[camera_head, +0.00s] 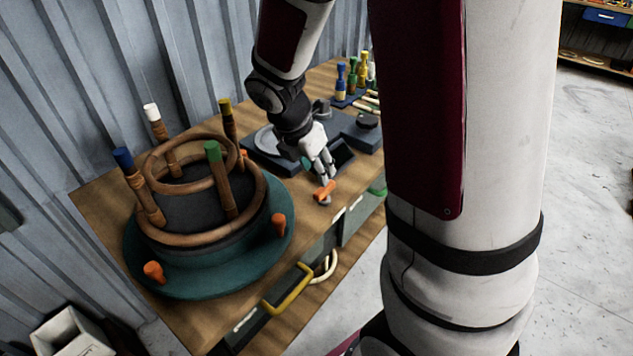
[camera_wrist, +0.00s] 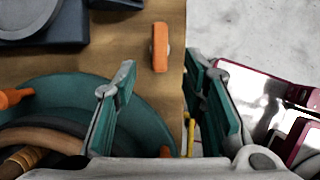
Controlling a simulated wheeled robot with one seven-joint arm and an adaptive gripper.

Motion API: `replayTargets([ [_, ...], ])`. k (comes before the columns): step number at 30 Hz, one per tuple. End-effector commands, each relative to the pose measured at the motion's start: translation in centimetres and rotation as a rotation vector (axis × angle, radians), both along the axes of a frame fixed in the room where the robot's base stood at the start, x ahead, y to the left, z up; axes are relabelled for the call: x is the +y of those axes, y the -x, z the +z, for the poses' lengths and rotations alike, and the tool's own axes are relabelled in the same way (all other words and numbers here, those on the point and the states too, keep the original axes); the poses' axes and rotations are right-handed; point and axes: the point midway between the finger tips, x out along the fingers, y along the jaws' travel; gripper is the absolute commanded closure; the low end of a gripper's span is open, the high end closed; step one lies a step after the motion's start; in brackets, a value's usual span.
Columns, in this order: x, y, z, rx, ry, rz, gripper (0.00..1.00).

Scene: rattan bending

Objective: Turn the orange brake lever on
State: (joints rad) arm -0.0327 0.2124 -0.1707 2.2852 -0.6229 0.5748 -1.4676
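The orange lever (camera_head: 325,190) sits near the front edge of the wooden workbench, right of the turntable. In the wrist view the orange lever (camera_wrist: 160,47) stands upright in the picture, beyond my fingertips and roughly in line with the gap between them. My gripper (camera_head: 325,166) is close above and behind it in the head view. In the wrist view my gripper (camera_wrist: 161,80) shows its two green-padded fingers spread apart with nothing held between them. I cannot tell whether a finger touches the lever.
A green turntable (camera_head: 180,284) carries wooden rings, upright coloured-tip posts and orange pegs (camera_head: 278,225) at its rim. Dark equipment (camera_head: 357,137) stands behind my gripper. A yellow drawer handle (camera_head: 288,292) sticks out below the bench's front edge. Bare bench surrounds the lever.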

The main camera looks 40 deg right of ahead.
Motion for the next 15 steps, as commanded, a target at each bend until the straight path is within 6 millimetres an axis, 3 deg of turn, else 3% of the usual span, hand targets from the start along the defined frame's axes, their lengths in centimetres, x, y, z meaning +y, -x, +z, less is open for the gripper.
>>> replayTargets([
  [6, -1.6, -0.5, -4.2, 0.003, 0.001, -0.002, 0.62],
  [15, -2.9, -0.8, -7.3, 0.001, 0.0, -0.001, 0.62],
])
